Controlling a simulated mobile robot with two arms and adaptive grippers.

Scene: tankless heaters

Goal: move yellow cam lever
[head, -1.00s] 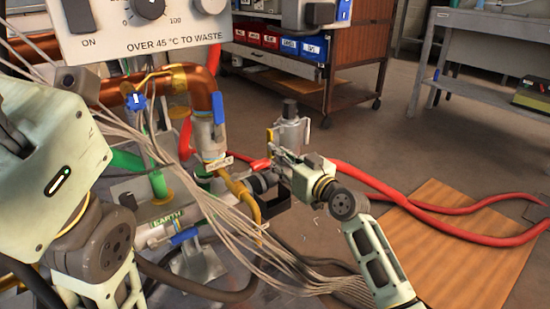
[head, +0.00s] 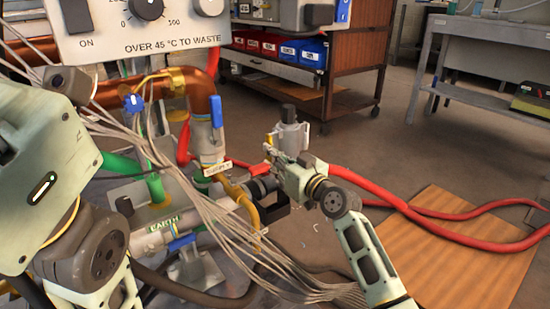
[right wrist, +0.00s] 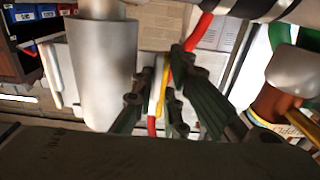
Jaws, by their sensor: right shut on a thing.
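The yellow cam lever (right wrist: 166,76) shows as a thin upright yellow strip in the right wrist view. It stands between the dark fingers of my right gripper (right wrist: 162,88), which is shut on it. A grey cylindrical fitting (right wrist: 100,75) stands just left of the fingers there. In the head view, the same fitting (head: 290,132) rises behind my right gripper (head: 273,152), and the lever is mostly hidden by the fingers. My left arm fills the left edge of the head view, but its fingers do not show.
Loose grey wires (head: 215,215) hang across the pipework left of my right arm. A yellow bent pipe (head: 243,203) and a blue-handled valve (head: 216,112) are close by. Red hoses (head: 450,228) cross the floor by a wooden board (head: 465,255).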

